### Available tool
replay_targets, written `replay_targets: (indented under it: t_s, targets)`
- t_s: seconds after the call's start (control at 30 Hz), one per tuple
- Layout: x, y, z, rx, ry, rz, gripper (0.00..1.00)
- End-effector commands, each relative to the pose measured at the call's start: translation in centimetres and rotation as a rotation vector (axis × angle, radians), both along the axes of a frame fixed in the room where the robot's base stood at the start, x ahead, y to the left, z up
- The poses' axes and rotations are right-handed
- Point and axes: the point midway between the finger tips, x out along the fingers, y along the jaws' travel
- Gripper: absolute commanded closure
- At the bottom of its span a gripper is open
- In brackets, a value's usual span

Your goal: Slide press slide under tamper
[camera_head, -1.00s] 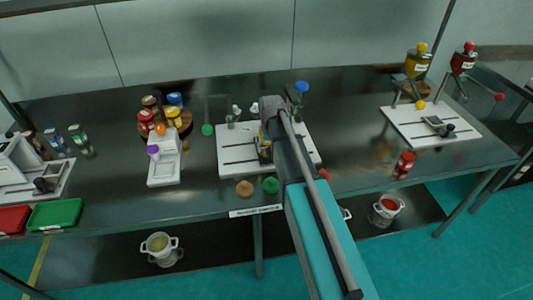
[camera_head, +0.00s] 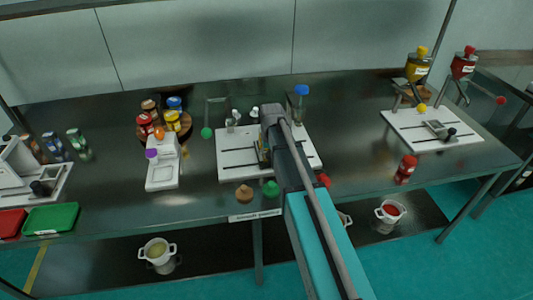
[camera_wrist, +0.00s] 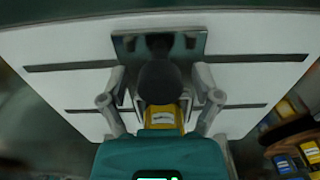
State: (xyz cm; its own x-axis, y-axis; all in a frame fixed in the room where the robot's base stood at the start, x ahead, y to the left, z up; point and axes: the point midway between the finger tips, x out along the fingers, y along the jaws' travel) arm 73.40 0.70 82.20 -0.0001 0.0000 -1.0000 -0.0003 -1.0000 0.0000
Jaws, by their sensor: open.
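The press slide is a dark shiny plate (camera_wrist: 190,43) with a black round knob (camera_wrist: 158,82), over the white slotted base (camera_wrist: 75,48) in the wrist view. My gripper (camera_wrist: 161,80) is open, with one finger on each side of the knob. Contact with the knob cannot be told. A yellow labelled block (camera_wrist: 160,116) shows between the fingers, below the knob in the picture. In the head view my arm hides most of the slide, and the white base (camera_head: 232,160) shows around it. I cannot clearly make out the tamper; a blue-topped upright (camera_head: 301,91) stands at the base's back right.
A white dispenser (camera_head: 162,172) and a round rack of coloured bottles (camera_head: 172,124) stand to the left. A brown knob (camera_head: 244,193) and a green knob (camera_head: 271,188) lie at the front. A second white station (camera_head: 430,128) is at the right, with a red bottle (camera_head: 405,168) before it.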

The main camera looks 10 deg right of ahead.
Motion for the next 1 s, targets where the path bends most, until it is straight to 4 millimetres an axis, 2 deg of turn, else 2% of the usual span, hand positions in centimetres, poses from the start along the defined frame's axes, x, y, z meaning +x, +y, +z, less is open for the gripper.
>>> replay_targets:
  t_s: [0.57,1.0]
  targets:
    - [0.0,-0.2,0.0,0.000,0.000,0.000,0.20]
    - [0.0,-1.9,0.0,-0.001,0.000,-0.001,0.20]
